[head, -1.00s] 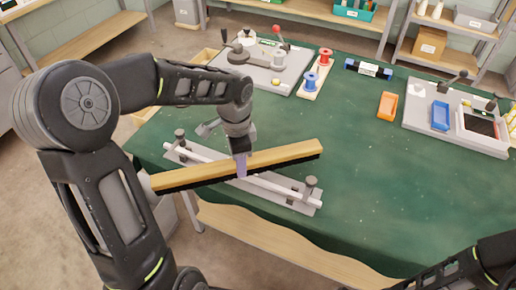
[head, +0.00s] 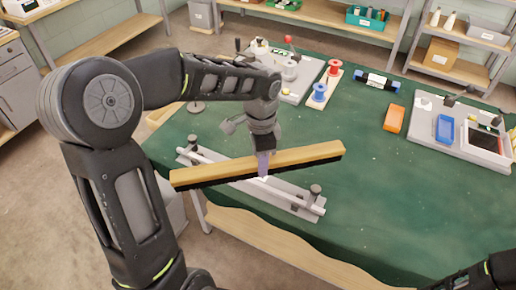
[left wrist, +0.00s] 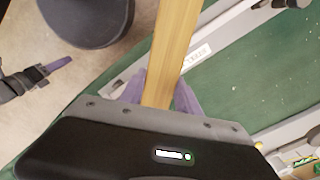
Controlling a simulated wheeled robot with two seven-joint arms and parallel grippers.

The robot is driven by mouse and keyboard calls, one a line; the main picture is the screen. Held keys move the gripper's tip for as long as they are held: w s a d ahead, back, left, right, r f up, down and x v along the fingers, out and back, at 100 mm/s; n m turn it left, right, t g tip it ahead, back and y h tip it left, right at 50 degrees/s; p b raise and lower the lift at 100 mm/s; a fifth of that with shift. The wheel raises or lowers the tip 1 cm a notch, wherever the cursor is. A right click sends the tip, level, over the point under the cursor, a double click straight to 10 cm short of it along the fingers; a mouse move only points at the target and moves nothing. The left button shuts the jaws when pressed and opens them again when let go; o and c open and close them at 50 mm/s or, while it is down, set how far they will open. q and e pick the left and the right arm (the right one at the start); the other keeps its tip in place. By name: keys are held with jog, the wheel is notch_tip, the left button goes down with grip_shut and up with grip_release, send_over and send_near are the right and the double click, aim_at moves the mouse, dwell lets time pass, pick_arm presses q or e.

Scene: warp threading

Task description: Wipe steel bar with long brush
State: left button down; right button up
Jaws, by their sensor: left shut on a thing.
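My left gripper (head: 264,160) is shut on the long brush (head: 310,155) near the middle of its pale wooden back. The brush is held crosswise above the steel bar (head: 303,201), dark bristles down; I cannot tell whether they touch it. The bar is a pale rod on a grey stand with dark knobs, and the brush hides its middle. In the left wrist view, the brush (left wrist: 172,50) runs upward from between purple fingers. My right gripper (left wrist: 58,66) shows at the left there, away from the brush; its jaw opening is unclear.
The green table (head: 350,190) has free room to the right of the bar. Spools (head: 320,92), a blue-and-black device (head: 378,81), an orange block (head: 395,118) and a tray with a blue bin (head: 444,128) stand farther back.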

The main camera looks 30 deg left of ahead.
pick_arm(q)
jog(key=shift+r+p, duration=0.65)
jog(key=shift+r, duration=0.5)
